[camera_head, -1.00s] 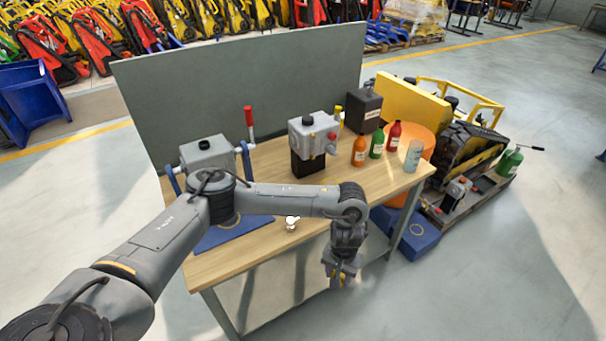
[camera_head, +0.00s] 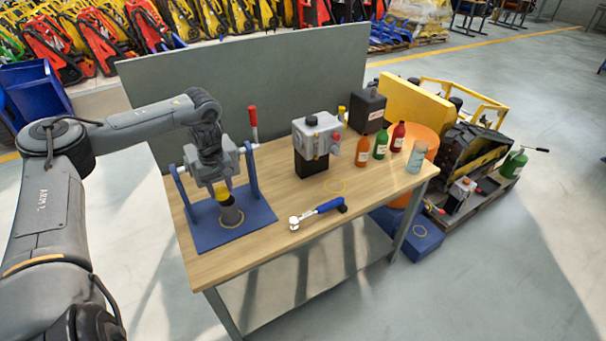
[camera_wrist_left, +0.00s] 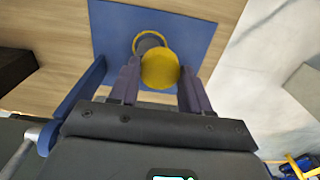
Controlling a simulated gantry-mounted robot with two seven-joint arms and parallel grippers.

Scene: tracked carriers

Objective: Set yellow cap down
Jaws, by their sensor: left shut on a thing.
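The yellow cap (camera_head: 222,190) is between the fingers of my left gripper (camera_head: 222,185), which is shut on it. I cannot tell whether cap and cylinder touch. My right gripper is not in view.
Blue posts (camera_head: 251,170) and a red-handled lever (camera_head: 252,117) stand close to the gripper. A grey box on a black block (camera_head: 317,135) and several bottles stand farther right. The front table edge is clear.

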